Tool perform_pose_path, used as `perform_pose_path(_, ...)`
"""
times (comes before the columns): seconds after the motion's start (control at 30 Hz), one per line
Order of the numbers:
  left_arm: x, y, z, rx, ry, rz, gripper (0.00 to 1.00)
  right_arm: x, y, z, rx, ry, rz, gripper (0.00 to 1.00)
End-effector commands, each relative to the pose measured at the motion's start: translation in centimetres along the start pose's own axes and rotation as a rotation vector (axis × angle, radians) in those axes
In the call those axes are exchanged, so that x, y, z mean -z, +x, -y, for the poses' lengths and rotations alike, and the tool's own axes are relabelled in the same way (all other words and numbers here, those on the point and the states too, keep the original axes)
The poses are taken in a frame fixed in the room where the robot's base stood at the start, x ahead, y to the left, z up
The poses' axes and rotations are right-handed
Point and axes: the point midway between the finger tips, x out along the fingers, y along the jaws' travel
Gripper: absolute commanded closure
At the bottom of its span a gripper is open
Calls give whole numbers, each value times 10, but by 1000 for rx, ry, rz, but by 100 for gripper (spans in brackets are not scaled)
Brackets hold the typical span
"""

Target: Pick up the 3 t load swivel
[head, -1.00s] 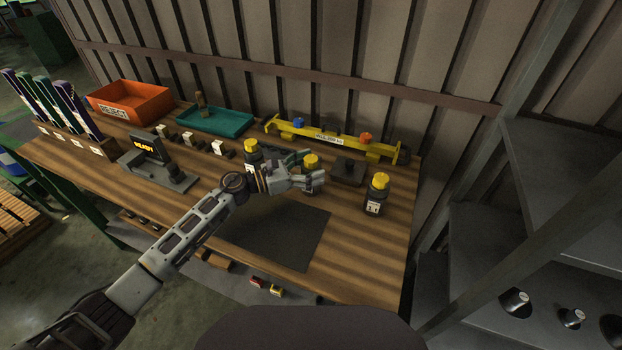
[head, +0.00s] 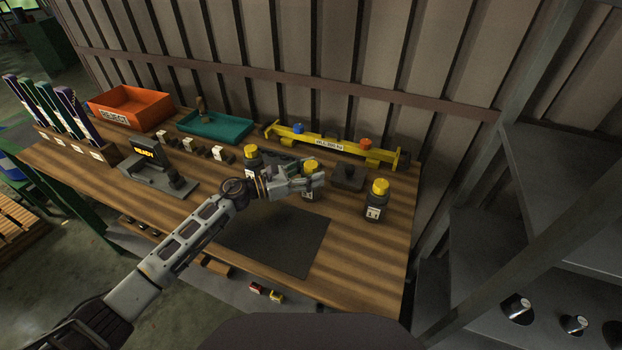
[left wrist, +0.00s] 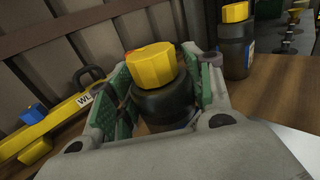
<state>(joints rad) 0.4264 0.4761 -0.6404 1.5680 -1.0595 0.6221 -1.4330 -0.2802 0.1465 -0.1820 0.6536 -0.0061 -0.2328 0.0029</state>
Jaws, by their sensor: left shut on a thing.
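Three black swivels with yellow tops stand on the wooden bench. The middle swivel (head: 309,167) is between the fingers of my left gripper (head: 302,183), which is shut on it. In the left wrist view, its yellow top (left wrist: 151,67) and black body (left wrist: 164,103) sit between the green-padded fingers (left wrist: 168,96). Its label is mostly hidden, so I cannot read its rating. It looks upright; I cannot tell whether it touches the bench. Another swivel (head: 251,153) stands left of the gripper, and one (head: 377,201) stands to the right. My right gripper is not in view.
A yellow beam (head: 330,144) with a blue and an orange piece lies behind. A dark block (head: 348,176) is close right of the gripper. A teal tray (head: 215,127), an orange reject bin (head: 130,107) and a READY device (head: 155,168) stand left. A dark mat (head: 275,240) lies clear in front.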

Motion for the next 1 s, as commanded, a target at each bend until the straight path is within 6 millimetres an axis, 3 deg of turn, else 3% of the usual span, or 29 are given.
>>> perform_pose_path(0.27,-17,0,0,1,4,3,97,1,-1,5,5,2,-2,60)
perform_pose_path(0.7,-75,0,0,0,6,4,97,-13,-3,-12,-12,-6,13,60)
perform_pose_path(1.0,-100,0,0,0,3,3,97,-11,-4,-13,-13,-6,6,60)
